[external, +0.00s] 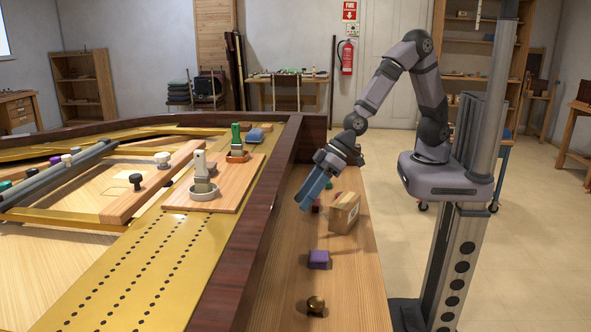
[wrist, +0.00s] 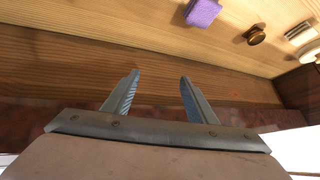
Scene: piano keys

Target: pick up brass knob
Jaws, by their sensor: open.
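The brass knob (external: 316,304) sits on the wooden ledge near the bottom of the external view. In the wrist view the brass knob (wrist: 256,35) is at the upper right, beyond and to the right of the fingertips. My gripper (external: 306,206) hangs over the ledge beside the cardboard box, well farther back than the knob. In the wrist view my gripper (wrist: 159,78) shows two spread fingers with nothing between them. The knob is in clear view and apart from my gripper.
A purple block (external: 319,260) lies on the ledge between my gripper and the knob; it also shows in the wrist view (wrist: 203,12). A cardboard box (external: 344,212) stands close to my gripper. A dark wooden rim (external: 255,225) rises along the ledge's left side.

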